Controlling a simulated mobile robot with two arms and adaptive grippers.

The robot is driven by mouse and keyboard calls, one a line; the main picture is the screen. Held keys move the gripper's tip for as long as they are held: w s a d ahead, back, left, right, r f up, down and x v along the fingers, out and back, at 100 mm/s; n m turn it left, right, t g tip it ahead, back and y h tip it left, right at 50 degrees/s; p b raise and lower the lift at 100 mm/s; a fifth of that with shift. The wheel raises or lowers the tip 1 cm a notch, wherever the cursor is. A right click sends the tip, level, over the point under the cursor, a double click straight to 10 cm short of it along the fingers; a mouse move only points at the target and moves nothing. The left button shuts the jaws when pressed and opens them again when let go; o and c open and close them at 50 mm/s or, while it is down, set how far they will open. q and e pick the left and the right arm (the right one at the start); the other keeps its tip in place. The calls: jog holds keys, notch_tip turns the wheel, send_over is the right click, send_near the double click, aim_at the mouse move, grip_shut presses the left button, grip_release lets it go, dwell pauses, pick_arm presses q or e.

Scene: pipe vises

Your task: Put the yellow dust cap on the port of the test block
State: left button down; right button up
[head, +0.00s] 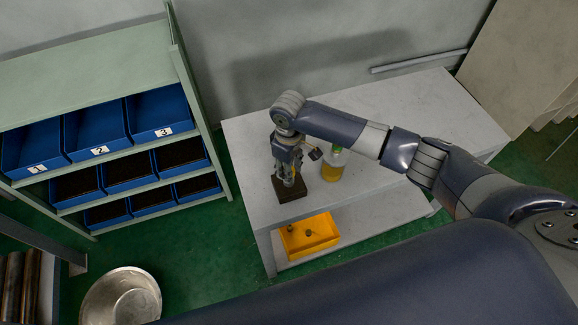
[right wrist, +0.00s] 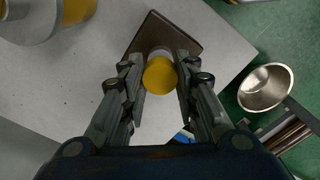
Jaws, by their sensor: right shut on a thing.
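The yellow dust cap (right wrist: 160,78) shows in the right wrist view between the fingers of my right gripper (right wrist: 159,70), which is shut on it. The brown test block (right wrist: 184,39) stands on the grey table, and its pale port (right wrist: 159,52) shows just behind the cap, nearly in line with it. I cannot tell whether cap and port touch. In the head view my right gripper (head: 289,172) points down over the test block (head: 291,188), and the cap and port are hidden among the fingers. My left gripper is not in view.
A yellow container with a pale top (head: 332,171) stands close right of the gripper on the grey table (head: 250,150). A yellow bin (head: 325,243) sits on the lower shelf. A rack with blue bins (head: 160,108) is at left, a metal bowl (head: 121,297) on the floor.

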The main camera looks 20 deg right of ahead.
jog(key=shift+r, duration=0.1)
dwell(0.4)
jog(key=shift+p, duration=0.45)
dwell(0.5)
jog(key=shift+p, duration=0.4)
jog(key=shift+p, duration=0.4)
jog(key=shift+f+b, duration=0.8)
jog(key=shift+f, duration=0.6)
jog(key=o, duration=1)
jog(key=shift+c, duration=0.2)
